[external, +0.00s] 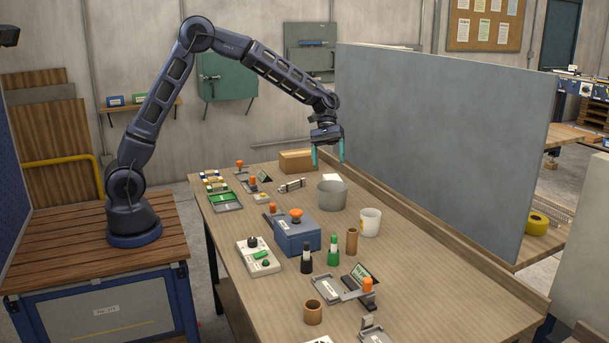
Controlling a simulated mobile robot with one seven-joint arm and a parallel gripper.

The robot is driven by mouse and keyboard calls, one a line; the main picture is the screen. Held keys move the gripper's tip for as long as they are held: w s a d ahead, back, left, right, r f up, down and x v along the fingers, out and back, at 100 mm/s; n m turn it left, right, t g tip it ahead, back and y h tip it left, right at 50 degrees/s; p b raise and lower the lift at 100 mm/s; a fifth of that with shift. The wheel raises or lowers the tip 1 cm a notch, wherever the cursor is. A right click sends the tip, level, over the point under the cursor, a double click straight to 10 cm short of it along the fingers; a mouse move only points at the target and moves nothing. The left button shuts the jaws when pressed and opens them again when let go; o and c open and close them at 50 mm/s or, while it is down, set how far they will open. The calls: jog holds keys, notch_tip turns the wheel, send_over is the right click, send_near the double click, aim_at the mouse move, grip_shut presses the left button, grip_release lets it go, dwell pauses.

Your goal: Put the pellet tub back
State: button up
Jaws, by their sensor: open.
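My gripper (328,157) hangs above the far part of the workbench, fingers pointing down. Its two teal fingers are apart with nothing between them. I cannot tell for sure which of the two is the pellet tub. The insides of both are mostly hidden.
The workbench (430,275) has a raised back edge and a grey partition (440,140) behind it. A blue box with an orange button (297,235), bottles (333,252), a brown cylinder (352,241) and a cardboard box (297,161) stand around. The bench's right side is clear.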

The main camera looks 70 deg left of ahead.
jog(key=s+a+r+m+t+y, duration=0.2)
jog(key=s+a+r, duration=0.4)
jog(key=s, duration=0.5)
jog(key=s+a+r+m+t+y, duration=0.2)
jog(key=s+a+r, duration=0.4)
jog(key=s, duration=0.4)
jog(key=s+a+m+t+y, duration=0.1)
jog(key=s+a, duration=0.3)
jog(key=s, duration=0.7)
jog(key=s+a+m+t+y, duration=0.2)
jog(key=s+a+m, duration=0.1)
jog(key=s, duration=0.7)
jog(key=shift+s+a+r+t, duration=0.15)
jog(key=shift+s+a+t, duration=0.25)
jog(key=shift+a, duration=0.45)
